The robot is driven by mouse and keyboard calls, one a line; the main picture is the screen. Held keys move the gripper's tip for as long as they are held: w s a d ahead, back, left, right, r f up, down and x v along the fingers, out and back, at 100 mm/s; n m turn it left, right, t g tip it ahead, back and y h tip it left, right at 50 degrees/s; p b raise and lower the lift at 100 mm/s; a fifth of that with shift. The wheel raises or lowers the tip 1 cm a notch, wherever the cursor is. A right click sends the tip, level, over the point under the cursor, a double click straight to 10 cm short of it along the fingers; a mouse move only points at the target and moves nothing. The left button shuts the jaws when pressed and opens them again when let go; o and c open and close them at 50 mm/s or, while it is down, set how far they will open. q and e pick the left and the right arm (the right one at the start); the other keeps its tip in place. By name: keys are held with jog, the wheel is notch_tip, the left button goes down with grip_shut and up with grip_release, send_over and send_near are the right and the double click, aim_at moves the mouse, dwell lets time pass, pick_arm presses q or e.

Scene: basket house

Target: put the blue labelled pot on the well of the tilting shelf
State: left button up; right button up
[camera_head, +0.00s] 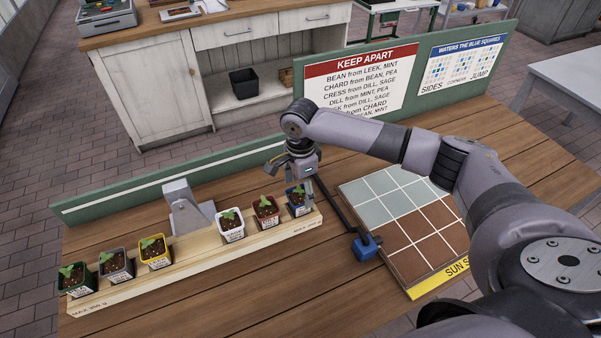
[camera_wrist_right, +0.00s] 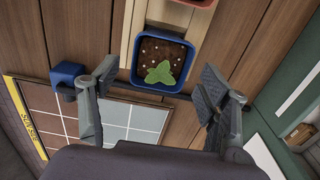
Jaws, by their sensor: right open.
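The blue labelled pot (camera_head: 300,206), with a green seedling in dark soil, stands at the right end of the tilting shelf (camera_head: 191,248), a long pale wooden plank by a grey bracket (camera_head: 184,208). My right gripper (camera_head: 293,181) is open just above this pot and partly hides it. In the right wrist view the blue pot (camera_wrist_right: 136,62) lies ahead between the spread fingers (camera_wrist_right: 157,72), with gaps at both sides. White, red, yellow, grey and green pots also stand on the plank. Which well is meant cannot be told. My left gripper is out of view.
A tray of pale and brown squares (camera_head: 421,262) lies right of the plank. A blue block (camera_head: 366,247) on a dark bar stands between them. A green board with signs (camera_head: 360,80) rises behind. The table front is clear.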

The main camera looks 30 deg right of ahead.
aim_at(301, 194)
notch_tip(301, 194, up, 9)
jog(key=b, duration=0.1)
jog(key=shift+f, duration=0.15)
dwell(0.5)
